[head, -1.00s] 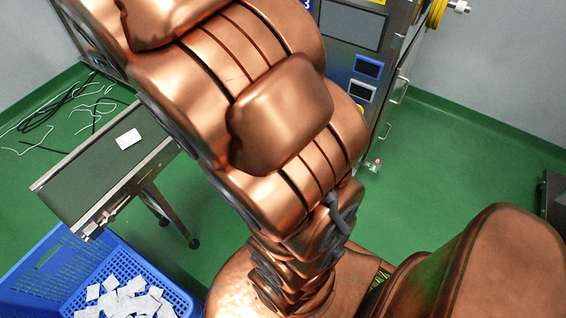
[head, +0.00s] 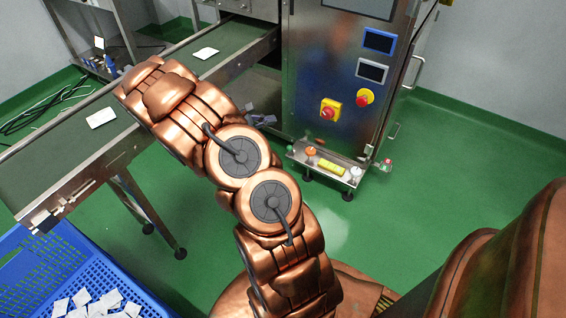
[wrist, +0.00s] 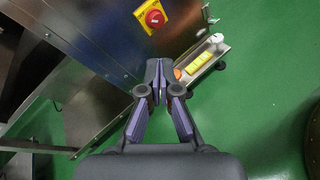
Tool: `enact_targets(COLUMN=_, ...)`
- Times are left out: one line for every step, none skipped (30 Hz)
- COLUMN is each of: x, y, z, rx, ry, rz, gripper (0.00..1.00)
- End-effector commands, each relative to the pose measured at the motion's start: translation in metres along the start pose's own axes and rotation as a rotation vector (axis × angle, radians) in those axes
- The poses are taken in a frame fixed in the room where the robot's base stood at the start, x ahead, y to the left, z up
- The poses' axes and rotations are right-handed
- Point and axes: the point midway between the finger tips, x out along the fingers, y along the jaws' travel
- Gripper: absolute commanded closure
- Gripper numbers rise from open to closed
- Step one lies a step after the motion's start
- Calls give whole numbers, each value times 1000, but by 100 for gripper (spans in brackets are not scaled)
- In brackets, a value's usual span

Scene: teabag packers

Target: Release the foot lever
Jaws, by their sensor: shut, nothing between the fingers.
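At the foot of the steel cabinet, a low steel bar (head: 340,176) carries an orange knob (head: 311,152), a yellow label (head: 331,167) and a white knob (head: 355,172). This is the only lever-like part I see at floor level; its pressed or released state cannot be told. In the wrist view the bar (wrist: 208,67) lies just right of and beyond my gripper (wrist: 159,72). My gripper is shut and empty, its purple-grey fingers together. In the head view my arm largely hides the gripper.
The steel cabinet (head: 310,75) has a red knob on a yellow plate (head: 330,109) above the bar. A conveyor (head: 60,160) with white teabags runs at left. A blue crate (head: 75,265) of teabags stands front left. Green floor is clear at right.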

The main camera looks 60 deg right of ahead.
Motion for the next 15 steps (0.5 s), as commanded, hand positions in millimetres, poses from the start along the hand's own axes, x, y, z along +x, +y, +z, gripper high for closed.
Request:
enact_targets(x=16, y=-7, z=-34, rx=-40, ry=0, rz=19, gripper=100)
enact_targets(x=22, y=-7, z=-48, rx=-62, ry=2, rz=33, gripper=100)
enact_targets(x=29, y=-9, z=-67, rx=-95, ry=5, rz=52, gripper=100)
enact_targets(x=35, y=-10, z=-82, rx=-118, ry=7, rz=67, gripper=100)
enact_targets(x=41, y=-12, z=-96, rx=-140, ry=10, rz=80, gripper=100)
enact_targets(x=49, y=-15, z=-116, rx=-173, ry=16, rz=97, gripper=100)
enact_targets(x=54, y=-18, z=-131, rx=-197, ry=20, rz=109, gripper=100)
enact_targets(x=60, y=-21, z=-146, rx=-219, ry=25, rz=122, gripper=100)
enact_targets(x=66, y=-25, z=-166, rx=-249, ry=33, rz=139, gripper=100)
enact_targets(x=71, y=-28, z=-181, rx=-272, ry=40, rz=152, gripper=100)
enact_targets(x=75, y=-31, z=-194, rx=-291, ry=47, rz=163, gripper=100)
enact_targets(x=79, y=-35, z=-212, rx=-315, ry=56, rz=180, gripper=100)
enact_targets(x=83, y=-38, z=-224, rx=-333, ry=63, rz=189, gripper=100)
enact_targets(x=86, y=-42, z=-236, rx=-350, ry=70, rz=198, gripper=100)
enact_targets(x=89, y=-46, z=-249, rx=-369, ry=78, rz=208, gripper=100)
